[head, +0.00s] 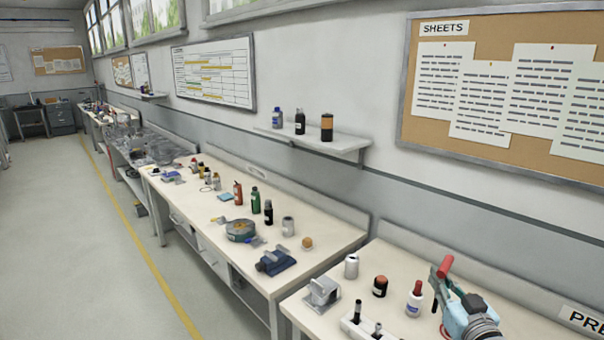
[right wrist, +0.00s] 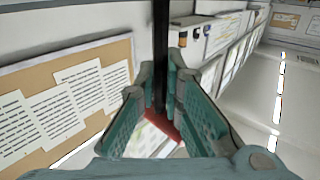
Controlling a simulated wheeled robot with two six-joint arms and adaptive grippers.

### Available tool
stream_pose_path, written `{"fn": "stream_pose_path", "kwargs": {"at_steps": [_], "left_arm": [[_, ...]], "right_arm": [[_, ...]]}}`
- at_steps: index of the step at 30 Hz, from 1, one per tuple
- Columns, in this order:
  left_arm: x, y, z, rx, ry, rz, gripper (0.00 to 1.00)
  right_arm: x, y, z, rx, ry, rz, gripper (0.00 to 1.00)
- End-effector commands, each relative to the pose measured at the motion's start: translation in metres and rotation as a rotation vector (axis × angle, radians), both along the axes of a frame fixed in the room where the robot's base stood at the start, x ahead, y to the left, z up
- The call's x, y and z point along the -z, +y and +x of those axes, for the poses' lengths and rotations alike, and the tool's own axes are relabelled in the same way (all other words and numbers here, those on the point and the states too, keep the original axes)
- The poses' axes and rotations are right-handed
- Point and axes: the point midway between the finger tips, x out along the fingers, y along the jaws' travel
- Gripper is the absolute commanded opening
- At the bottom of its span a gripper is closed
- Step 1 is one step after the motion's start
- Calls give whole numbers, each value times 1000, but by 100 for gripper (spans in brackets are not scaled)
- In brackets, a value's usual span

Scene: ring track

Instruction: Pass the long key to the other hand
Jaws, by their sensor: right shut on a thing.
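The long key shows in the right wrist view as a dark straight bar (right wrist: 160,50) running up from between the fingers, with a red part (right wrist: 160,128) lower down. In the head view its red part (head: 445,267) sticks up at the fingertips, and the rest is mostly hidden by the hand. My right gripper (head: 441,284) is shut on the key and holds it above the near bench at the lower right. Its teal fingers also show in the right wrist view (right wrist: 162,108), one on each side of the key. My left gripper is not in view.
The near bench (head: 303,309) holds a grey metal block (head: 322,292), a white can (head: 351,266), a dark red-topped jar (head: 380,286) and a red-capped bottle (head: 415,299) close beside my right gripper. A wall shelf (head: 325,144) and a pinboard (head: 405,130) are behind. Floor is clear at left.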

Motion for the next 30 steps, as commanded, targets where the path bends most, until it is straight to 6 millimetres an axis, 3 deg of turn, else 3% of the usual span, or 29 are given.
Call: {"fn": "stream_pose_path", "kwargs": {"at_steps": [3,7,11,15,21,30], "left_arm": [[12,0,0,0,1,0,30],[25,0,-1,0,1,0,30],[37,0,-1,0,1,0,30],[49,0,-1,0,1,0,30],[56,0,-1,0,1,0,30],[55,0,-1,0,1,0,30]], "right_arm": [[-15,25,-37,-84,2,-7,0],[-18,62,-92,-203,8,-4,0],[-9,100,-149,-320,11,-2,0],[13,129,-200,-423,10,5,0],[50,136,-229,-454,5,6,0],[52,138,-230,-466,1,2,0]]}}
